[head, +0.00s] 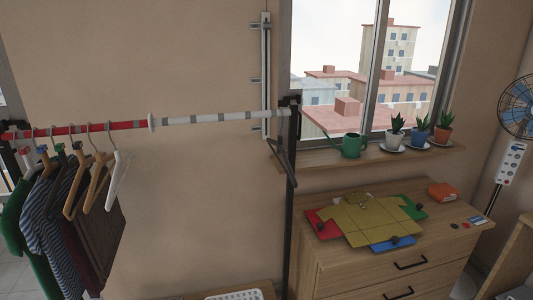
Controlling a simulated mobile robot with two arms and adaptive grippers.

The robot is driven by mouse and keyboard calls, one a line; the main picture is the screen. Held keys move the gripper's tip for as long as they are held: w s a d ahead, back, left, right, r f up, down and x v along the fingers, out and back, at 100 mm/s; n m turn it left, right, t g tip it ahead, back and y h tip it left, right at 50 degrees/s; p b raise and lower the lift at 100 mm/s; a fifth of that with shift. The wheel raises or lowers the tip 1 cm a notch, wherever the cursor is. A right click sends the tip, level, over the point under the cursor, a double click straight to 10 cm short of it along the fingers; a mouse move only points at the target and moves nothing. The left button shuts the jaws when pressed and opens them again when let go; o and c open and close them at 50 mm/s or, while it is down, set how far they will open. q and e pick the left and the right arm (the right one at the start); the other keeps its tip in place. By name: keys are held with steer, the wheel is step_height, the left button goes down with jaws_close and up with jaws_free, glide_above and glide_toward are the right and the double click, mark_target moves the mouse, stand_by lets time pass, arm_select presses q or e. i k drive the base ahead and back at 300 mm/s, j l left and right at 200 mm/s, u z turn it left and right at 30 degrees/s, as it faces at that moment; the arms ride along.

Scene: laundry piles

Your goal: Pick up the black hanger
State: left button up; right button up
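A dark hanger (284,158), black or dark grey, hangs bare at the right end of the clothes rail (205,118), close to the dark upright post (292,210). It is seen nearly edge-on, and its hook is hard to make out against the post. Other hangers are bunched at the left end of the rail: a bare white hanger (117,181), wooden hangers (98,182) and several with clothes. Neither of my grippers is in view.
Clothes (50,225) hang at the left. The windowsill (330,157) holds a green watering can (354,146) and potted plants. The rail's middle is clear.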

mark_target(291, 174)
steer(key=z, duration=3.7)
steer(key=u, duration=3.6)
steer(key=i+l+u, duration=0.15)
steer(key=i, duration=0.2)
steer(key=i+l+u, duration=0.15)
steer(key=i+l, duration=0.2)
